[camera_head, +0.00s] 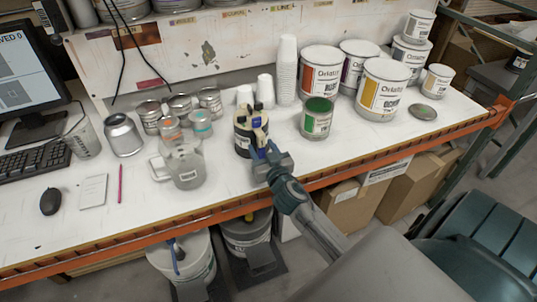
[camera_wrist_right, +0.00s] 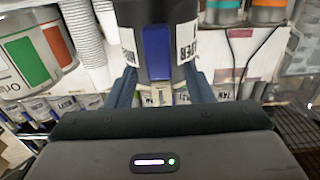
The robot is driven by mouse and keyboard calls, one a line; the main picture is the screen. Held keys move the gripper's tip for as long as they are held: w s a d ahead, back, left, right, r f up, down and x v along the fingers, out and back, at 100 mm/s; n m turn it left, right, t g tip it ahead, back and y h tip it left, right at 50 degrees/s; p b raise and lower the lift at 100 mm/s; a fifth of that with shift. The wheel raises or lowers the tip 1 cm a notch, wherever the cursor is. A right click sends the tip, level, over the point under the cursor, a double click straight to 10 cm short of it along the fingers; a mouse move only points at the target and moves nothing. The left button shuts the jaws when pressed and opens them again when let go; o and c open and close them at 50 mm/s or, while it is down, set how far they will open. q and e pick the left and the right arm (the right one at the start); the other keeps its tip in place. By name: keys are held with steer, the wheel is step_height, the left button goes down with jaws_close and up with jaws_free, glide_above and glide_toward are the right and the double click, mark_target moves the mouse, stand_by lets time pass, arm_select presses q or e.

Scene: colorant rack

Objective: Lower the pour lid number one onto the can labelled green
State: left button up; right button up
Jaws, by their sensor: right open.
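In the wrist view, a dark cylinder with a blue strip (camera_wrist_right: 157,52) has a tan tab marked 1 (camera_wrist_right: 160,94), which looks like pour lid one's. My right gripper (camera_head: 262,152) is open, its fingers either side of the tab; contact is unclear. My left gripper is out of view.
Large white cans (camera_head: 382,92) and a stack of white cups (camera_head: 287,72) stand behind. A grey jug (camera_head: 185,165) stands left of the holder. A flat round lid (camera_head: 422,112) lies at right. The bench's orange front edge (camera_head: 345,175) is close to my arm.

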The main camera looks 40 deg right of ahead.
steer(key=shift+w+d, duration=0.15)
steer(key=shift+w, duration=0.55)
jaws_close()
steer(key=shift+r, duration=0.2)
steer(key=shift+r+p, duration=0.3)
steer(key=shift+p, duration=0.1)
steer(key=shift+r, duration=0.1)
